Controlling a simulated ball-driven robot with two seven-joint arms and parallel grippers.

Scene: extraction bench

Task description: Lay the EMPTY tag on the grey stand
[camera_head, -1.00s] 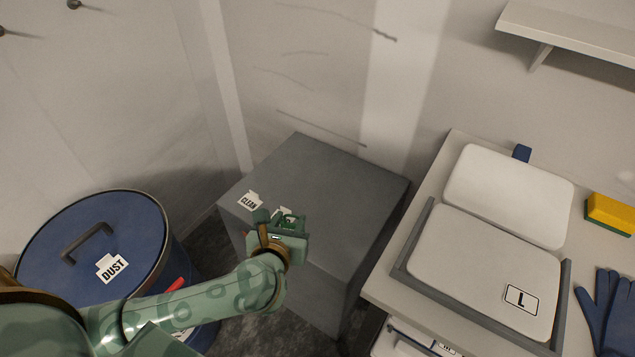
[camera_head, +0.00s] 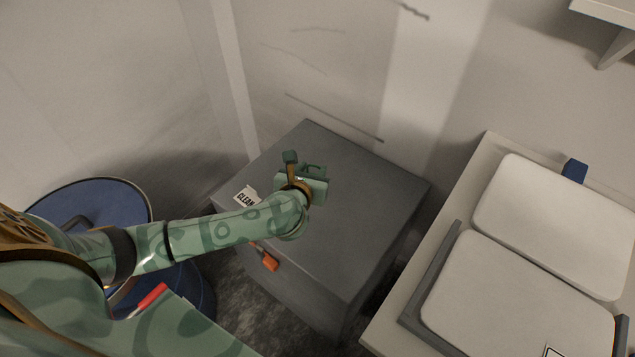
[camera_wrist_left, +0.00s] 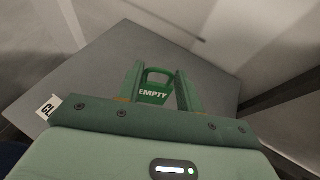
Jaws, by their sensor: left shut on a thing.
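The grey stand (camera_head: 370,190) is a large box in the middle of the head view; its flat top also fills much of the left wrist view (camera_wrist_left: 90,75). My left gripper (camera_head: 309,176) is over the stand's top. It is shut on the green EMPTY tag (camera_wrist_left: 153,95), which shows between its fingers in the left wrist view with white lettering. In the head view the tag is small and partly hidden by the gripper. I cannot tell whether the tag touches the stand. My right gripper is not in view.
A white CLEAN tag (camera_head: 246,196) lies at the stand's left edge, partly behind my left arm. A blue drum (camera_head: 110,195) stands at left. A bench with white pads (camera_head: 560,215) is at right. The stand's right and back areas are clear.

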